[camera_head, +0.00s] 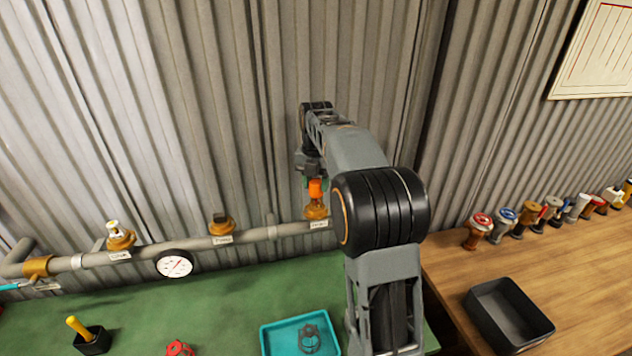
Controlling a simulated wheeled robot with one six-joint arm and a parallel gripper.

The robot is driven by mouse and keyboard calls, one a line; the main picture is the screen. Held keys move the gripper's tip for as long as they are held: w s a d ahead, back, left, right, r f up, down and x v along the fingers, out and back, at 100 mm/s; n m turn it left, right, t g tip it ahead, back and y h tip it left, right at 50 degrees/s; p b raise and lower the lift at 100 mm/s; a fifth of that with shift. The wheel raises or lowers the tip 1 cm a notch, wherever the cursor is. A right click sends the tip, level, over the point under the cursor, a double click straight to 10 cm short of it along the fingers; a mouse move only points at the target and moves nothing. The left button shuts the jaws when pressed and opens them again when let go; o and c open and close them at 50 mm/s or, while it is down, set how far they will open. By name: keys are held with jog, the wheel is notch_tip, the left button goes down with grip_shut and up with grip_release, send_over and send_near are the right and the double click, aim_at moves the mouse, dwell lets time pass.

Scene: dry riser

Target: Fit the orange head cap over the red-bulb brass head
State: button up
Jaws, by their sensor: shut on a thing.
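My gripper (315,179) points down in front of the corrugated wall and is shut on the orange head cap (316,189). The cap is upright, right above a brass head (316,211) at the right end of the grey pipe. The cap's lower end meets the top of this head in the picture; I cannot tell whether it is seated on it or just above. No red bulb shows on this head; the cap or gripper may hide it. My arm covers the area just to the right.
The grey pipe (195,243) carries two other brass heads, one white-topped (120,237) and one dark-topped (221,227), and a gauge (174,264). A teal tray (274,340) lies on the green bench. A black bin (483,318) and several fittings stand on the wooden bench at right.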

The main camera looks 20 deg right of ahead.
aim_at(316, 192)
jog(key=shift+f+b, duration=1.05)
jog(key=shift+f, duration=0.75)
jog(key=o, duration=1.1)
jog(key=shift+r, duration=0.1)
notch_tip(316, 192, up, 14)
jog(key=shift+f+p, duration=0.15)
jog(key=shift+p, duration=0.45)
